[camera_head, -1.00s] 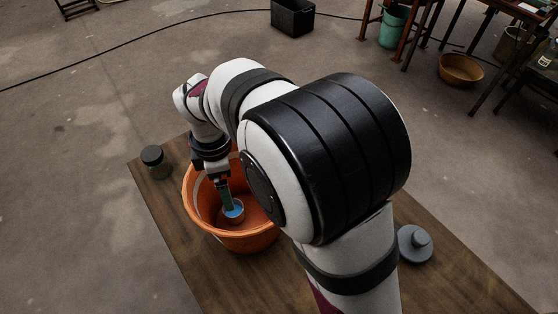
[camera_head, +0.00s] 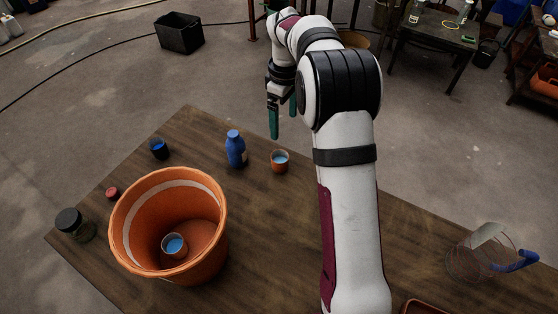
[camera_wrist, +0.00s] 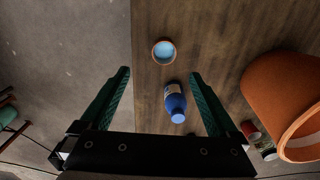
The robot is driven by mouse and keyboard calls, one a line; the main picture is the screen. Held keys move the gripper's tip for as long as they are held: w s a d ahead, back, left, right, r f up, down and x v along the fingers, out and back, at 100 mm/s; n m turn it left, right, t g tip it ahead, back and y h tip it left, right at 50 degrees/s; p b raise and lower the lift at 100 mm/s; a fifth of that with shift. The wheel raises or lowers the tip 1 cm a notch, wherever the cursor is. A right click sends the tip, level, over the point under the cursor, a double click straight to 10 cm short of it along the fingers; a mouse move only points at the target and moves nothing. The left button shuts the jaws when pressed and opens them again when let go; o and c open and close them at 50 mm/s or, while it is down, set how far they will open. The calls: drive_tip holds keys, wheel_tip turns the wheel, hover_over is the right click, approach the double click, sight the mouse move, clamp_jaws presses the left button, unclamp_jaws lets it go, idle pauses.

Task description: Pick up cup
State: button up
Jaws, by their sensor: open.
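A small terracotta-coloured cup (camera_head: 280,168) with light blue contents stands upright on the table, right of a blue bottle; it also shows in the wrist view (camera_wrist: 156,61). A similar cup (camera_head: 170,258) with blue contents sits inside the orange bucket (camera_head: 214,207). My gripper (camera_head: 283,115) is open and empty, raised near the table's far edge, above and beyond the cup on the table. In the wrist view its green fingers (camera_wrist: 157,100) are spread wide, with the blue bottle in sight between them and the cup just ahead of their tips.
The blue bottle (camera_head: 236,150) stands close left of the table cup. A dark blue container (camera_head: 159,149), a small red item (camera_head: 112,193) and a dark-lidded jar (camera_head: 75,225) are near the bucket. A clear vessel with a blue handle (camera_head: 484,256) is at right. The table's middle (camera_head: 270,225) is clear.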

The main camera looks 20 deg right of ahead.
sight(280, 157)
drive_tip(key=f, duration=0.9)
drive_tip(key=a+f, duration=0.1)
drive_tip(key=f, duration=0.4)
drive_tip(key=shift+s+f, duration=0.1)
drive_tip(key=shift+f, duration=0.2)
drive_tip(key=c, duration=1.5)
drive_tip(key=shift+o, duration=0.2)
drive_tip(key=shift+r, duration=0.1)
